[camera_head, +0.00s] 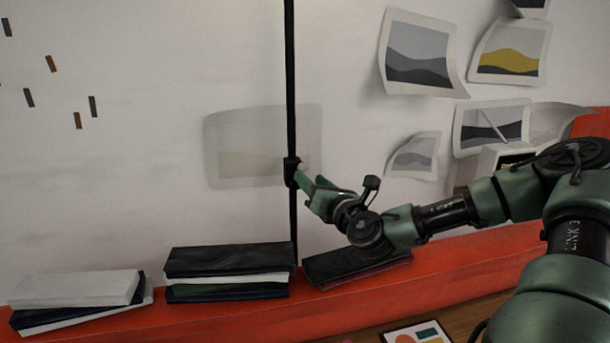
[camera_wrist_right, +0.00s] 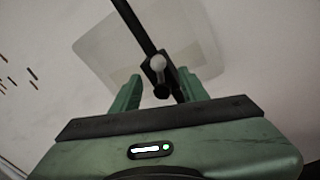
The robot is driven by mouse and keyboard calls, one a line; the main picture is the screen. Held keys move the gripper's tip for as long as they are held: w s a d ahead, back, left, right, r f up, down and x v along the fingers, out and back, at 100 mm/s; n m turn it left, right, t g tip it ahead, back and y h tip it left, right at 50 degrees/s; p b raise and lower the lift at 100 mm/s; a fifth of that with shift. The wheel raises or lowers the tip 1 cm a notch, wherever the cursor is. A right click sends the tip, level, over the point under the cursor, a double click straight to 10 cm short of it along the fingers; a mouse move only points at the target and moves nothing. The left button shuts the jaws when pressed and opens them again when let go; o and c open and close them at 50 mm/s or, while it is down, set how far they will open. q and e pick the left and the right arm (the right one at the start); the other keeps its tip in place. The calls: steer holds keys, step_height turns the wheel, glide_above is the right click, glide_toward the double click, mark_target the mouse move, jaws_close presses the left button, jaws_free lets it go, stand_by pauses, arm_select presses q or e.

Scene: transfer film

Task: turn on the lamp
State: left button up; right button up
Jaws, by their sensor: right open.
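The lamp's thin black pole (camera_head: 290,90) stands upright in front of the wall; no lamp head shows. A black switch block (camera_head: 291,170) sits on the pole, and its pale round knob (camera_wrist_right: 157,62) shows in the right wrist view. My right gripper (camera_head: 304,178) comes in from the right and is at the switch block. In the right wrist view my right gripper (camera_wrist_right: 158,90) is open, one green finger on each side of the knob and block. I cannot tell whether a finger touches them. My left gripper is not in view.
A red ledge (camera_head: 440,265) runs below, bearing a dark book stack (camera_head: 228,260), a pale-topped stack (camera_head: 75,288) and another dark book (camera_head: 345,265) under my right arm. Papers with wave pictures (camera_head: 420,55) hang on the wall. The wall left of the pole has free room.

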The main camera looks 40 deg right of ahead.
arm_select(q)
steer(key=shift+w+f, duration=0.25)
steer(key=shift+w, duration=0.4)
arm_select(e)
steer(key=x, duration=0.3)
steer(key=shift+w+f, duration=0.1)
steer(key=shift+w, duration=0.3)
